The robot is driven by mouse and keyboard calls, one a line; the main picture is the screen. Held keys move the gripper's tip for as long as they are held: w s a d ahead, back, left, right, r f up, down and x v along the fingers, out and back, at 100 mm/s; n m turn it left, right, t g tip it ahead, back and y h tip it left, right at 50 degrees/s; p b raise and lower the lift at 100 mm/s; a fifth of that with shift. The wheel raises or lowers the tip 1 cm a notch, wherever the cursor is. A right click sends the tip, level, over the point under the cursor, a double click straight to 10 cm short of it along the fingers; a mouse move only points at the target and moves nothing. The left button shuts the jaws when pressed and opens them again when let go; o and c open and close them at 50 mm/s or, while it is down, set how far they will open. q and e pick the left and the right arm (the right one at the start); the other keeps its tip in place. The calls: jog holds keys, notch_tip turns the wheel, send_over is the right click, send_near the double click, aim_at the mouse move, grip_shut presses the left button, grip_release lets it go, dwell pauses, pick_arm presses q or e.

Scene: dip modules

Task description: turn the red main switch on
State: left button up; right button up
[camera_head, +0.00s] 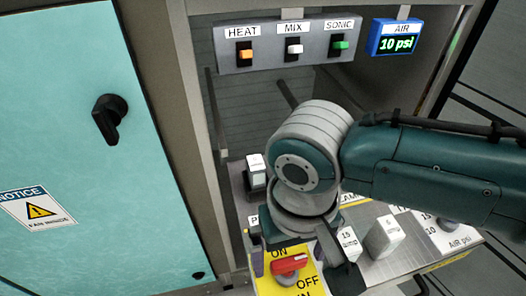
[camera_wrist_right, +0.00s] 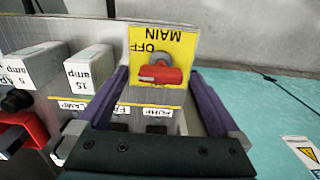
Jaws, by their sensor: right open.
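The red main switch (camera_head: 290,263) sits on a yellow plate (camera_head: 307,284) at the bottom of the head view, with ON printed above it and OFF below right. Its handle lies roughly crosswise in the picture. It also shows in the right wrist view (camera_wrist_right: 160,75), under the upside-down words OFF and MAIN. My right gripper (camera_head: 299,267) is open and empty, its two fingers on either side of the switch; it also shows in the wrist view (camera_wrist_right: 160,78). I cannot tell whether a finger touches the handle. My left gripper is not in view.
Above is a grey box (camera_head: 290,45) with HEAT, MIX and SONIC toggles, beside a blue AIR display (camera_head: 397,38) reading 10 psi. A teal door (camera_head: 75,130) with a black knob (camera_head: 109,118) is at left.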

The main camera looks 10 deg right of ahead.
jog(key=shift+f, duration=0.25)
jog(key=c, duration=1.4)
